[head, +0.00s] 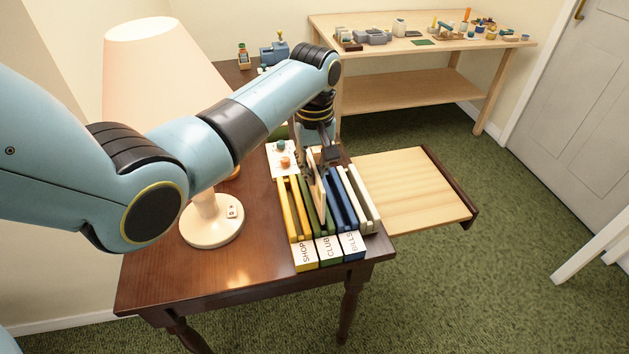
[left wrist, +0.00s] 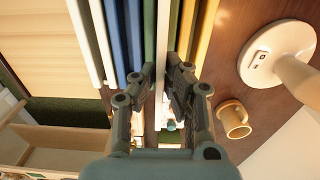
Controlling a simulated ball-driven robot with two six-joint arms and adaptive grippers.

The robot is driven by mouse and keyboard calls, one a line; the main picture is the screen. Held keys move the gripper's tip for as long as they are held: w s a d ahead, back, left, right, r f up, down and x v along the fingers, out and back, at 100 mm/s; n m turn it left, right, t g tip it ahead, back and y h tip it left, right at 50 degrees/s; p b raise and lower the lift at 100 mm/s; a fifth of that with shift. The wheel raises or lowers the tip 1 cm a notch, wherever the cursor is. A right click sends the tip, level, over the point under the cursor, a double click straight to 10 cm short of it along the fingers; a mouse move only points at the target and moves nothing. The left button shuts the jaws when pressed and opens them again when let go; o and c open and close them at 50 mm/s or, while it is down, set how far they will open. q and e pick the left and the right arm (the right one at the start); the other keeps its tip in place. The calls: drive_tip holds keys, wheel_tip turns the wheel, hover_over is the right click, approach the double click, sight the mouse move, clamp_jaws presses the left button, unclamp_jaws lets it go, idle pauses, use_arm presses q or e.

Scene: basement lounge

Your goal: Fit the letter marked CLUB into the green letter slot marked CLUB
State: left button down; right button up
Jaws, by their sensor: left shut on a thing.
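The letter (head: 318,186), a thin pale card, stands upright on edge in my left gripper (head: 321,160); its marking is not readable. In the left wrist view, the letter (left wrist: 162,38) shows edge-on between the fingers of my left gripper (left wrist: 162,82), which is shut on it. The green slot marked CLUB (head: 328,247) is the middle labelled slot of the rack, between yellow SHOP (head: 304,254) and blue BILLS (head: 352,246). The letter is over the green slot, with green walls on both sides in the wrist view. I cannot tell how deep its lower edge sits. My right gripper is not in view.
The rack stands on a dark wooden table (head: 250,262) with a white slot (head: 368,212) at its right. A lamp (head: 212,222) stands to the left, with a mug (left wrist: 234,120) nearby. A pale board (head: 405,188) extends right. A workbench (head: 420,72) stands behind.

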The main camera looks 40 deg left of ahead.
use_arm(q)
wheel_tip(320, 180, down, 4)
drive_tip(key=shift+r, duration=0.15)
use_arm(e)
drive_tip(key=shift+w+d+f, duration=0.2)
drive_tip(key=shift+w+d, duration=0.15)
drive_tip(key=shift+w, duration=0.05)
use_arm(q)
drive_tip(key=c, duration=1.4)
unclamp_jaws()
drive_tip(key=shift+f, duration=0.2)
drive_tip(key=shift+c, duration=0.2)
wheel_tip(320, 180, up, 12)
drive_tip(key=shift+r, duration=0.15)
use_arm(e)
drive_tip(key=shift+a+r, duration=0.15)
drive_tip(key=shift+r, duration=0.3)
